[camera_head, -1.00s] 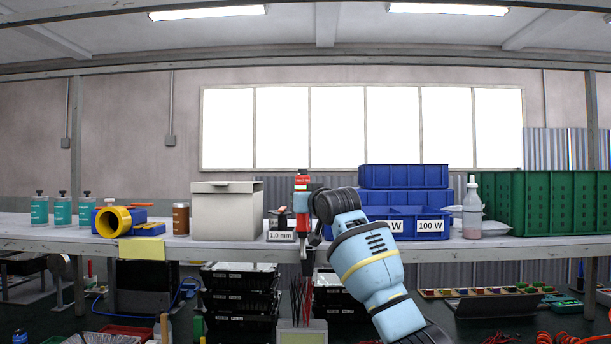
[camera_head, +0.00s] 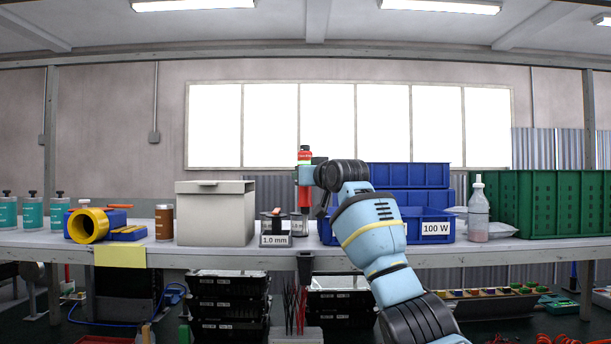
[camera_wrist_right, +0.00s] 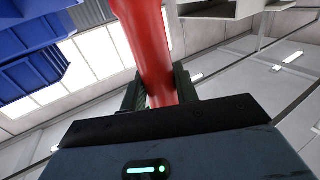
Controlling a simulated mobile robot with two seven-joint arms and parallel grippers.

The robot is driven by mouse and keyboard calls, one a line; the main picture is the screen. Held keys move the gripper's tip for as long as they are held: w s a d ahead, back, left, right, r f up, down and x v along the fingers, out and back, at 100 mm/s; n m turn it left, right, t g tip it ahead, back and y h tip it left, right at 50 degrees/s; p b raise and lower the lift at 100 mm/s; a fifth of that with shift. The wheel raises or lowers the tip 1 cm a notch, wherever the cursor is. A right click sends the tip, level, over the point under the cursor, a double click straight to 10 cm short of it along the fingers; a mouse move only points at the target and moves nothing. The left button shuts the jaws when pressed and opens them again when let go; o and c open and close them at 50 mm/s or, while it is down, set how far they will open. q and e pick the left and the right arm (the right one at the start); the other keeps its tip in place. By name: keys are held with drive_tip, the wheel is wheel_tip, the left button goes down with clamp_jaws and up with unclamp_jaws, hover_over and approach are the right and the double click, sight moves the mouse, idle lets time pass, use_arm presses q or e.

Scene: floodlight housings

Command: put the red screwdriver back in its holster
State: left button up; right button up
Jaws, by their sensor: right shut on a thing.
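The red screwdriver (camera_head: 304,174) is upright in the head view, left of my right wrist, above the front part of the bench. In the right wrist view its red body (camera_wrist_right: 152,50) passes between the two dark fingers of my right gripper (camera_wrist_right: 160,92), which is shut on it. My right gripper (camera_head: 306,184) is small and partly hidden in the head view. A dark bracket (camera_head: 304,266) hangs at the bench's front edge, below the screwdriver; it looks like the holster. The screwdriver appears above and apart from it. My left gripper is not in view.
A 1.0 mm label stand (camera_head: 275,240) and a pale bin (camera_head: 215,215) stand left of the screwdriver. Blue bins (camera_head: 430,212) are to the right, partly behind my arm. A yellow note (camera_head: 120,256) hangs on the bench edge (camera_head: 200,258).

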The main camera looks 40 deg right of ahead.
hover_over(307, 224)
drive_tip(key=shift+w+d+f, duration=0.1)
drive_tip(key=shift+w+f, duration=0.05)
drive_tip(key=shift+f, duration=1.1)
drive_tip(key=shift+w+f, duration=0.15)
drive_tip(key=shift+f, duration=4.7)
drive_tip(key=o, duration=1.1)
drive_tip(key=shift+o, duration=0.2)
drive_tip(key=shift+f, duration=0.25)
drive_tip(key=v, duration=0.8)
drive_tip(key=shift+r, duration=0.15)
